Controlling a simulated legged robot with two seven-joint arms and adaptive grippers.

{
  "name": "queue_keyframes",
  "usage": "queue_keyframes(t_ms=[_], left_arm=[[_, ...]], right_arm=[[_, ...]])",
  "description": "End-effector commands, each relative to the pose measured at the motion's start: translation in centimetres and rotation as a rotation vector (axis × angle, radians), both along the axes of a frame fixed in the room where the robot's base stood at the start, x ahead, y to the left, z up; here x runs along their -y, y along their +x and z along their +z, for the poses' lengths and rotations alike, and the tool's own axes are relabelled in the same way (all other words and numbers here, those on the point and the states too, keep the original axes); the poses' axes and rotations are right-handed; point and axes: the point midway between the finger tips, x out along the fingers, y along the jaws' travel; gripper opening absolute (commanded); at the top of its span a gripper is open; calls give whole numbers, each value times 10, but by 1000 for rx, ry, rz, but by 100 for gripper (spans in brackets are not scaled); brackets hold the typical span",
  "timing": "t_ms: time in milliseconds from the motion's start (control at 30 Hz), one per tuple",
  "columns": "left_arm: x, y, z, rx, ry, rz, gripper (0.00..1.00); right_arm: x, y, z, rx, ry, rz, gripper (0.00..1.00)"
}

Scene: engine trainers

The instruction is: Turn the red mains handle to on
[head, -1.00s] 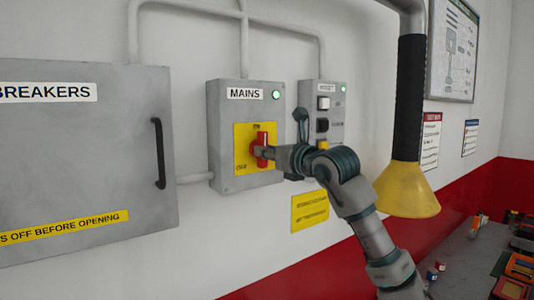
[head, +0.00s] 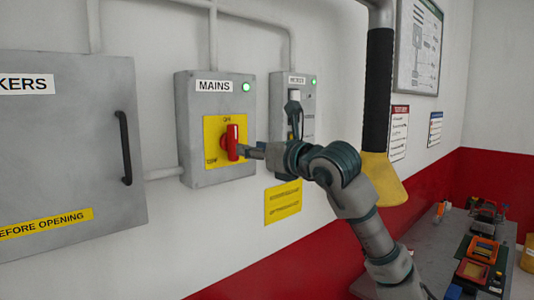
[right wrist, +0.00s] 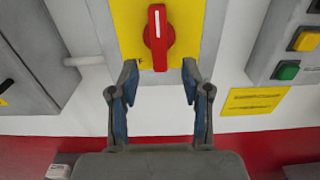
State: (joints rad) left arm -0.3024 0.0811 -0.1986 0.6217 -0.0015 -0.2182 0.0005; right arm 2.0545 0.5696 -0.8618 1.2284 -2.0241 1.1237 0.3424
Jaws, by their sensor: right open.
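The red mains handle (head: 232,142) is on a yellow plate (head: 211,157) on the grey MAINS box (head: 190,135). It stands upright, in line with the ON label at the top; the OFF label is at lower left. In the right wrist view the red handle (right wrist: 158,37) is upright, with its white mark at the top. My right gripper (head: 250,150) is beside the handle in the head view. In the right wrist view my right gripper (right wrist: 159,75) is open and empty, its fingers below the handle and apart from it. My left gripper is out of view.
A green lamp (head: 246,87) glows on the MAINS box. A box with buttons (head: 305,90) is to its right, partly behind my arm. A breaker cabinet (head: 70,150) is at left. A yellow cone on a black hose (head: 381,180) hangs at right, near my arm.

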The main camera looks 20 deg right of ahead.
Motion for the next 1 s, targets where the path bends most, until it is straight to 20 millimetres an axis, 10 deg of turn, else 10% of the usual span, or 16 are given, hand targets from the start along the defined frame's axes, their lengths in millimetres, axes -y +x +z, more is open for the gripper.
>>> queue_keyframes(t_ms=[333, 867, 1000], left_arm=[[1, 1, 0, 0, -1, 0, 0], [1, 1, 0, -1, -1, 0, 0], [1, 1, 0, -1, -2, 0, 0]], right_arm=[[18, -46, -2, -4, 1, 0, 48], [17, -47, -3, -5, 2, 7, 48], [-16, -33, -29, -12, 17, 118, 48]])
